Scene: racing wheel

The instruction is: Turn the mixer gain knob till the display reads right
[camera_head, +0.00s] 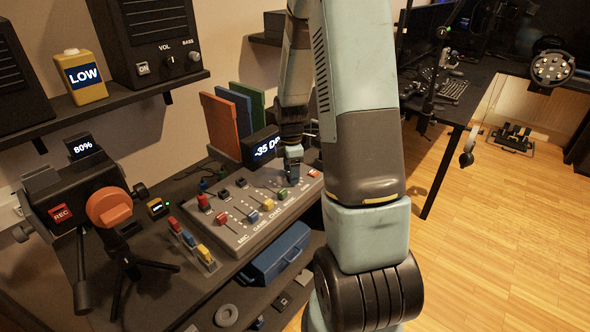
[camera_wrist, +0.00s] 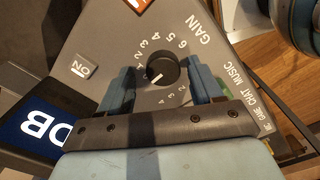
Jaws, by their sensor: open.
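The grey mixer (camera_head: 238,226) stands on the desk, its sliders topped with coloured caps. Its small display (camera_head: 267,148) appears to read "-35 DB"; the last character is partly cut off. In the wrist view only "DB" shows on the display (camera_wrist: 40,124). The black gain knob (camera_wrist: 163,70) has a white pointer line and sits in a ring of numbers beside the word GAIN. My gripper (camera_head: 293,168) points down over the mixer's far right part and hides the knob in the head view. In the wrist view its open fingers (camera_wrist: 162,78) stand on either side of the knob, with gaps.
Coloured upright folders (camera_head: 220,125) stand behind the mixer. A camera on a tripod (camera_head: 85,195) showing 80% is at the left. A blue case (camera_head: 275,252) lies on the shelf below. A speaker (camera_head: 155,45) and a yellow bottle (camera_head: 80,77) marked LOW stand on the wall shelf.

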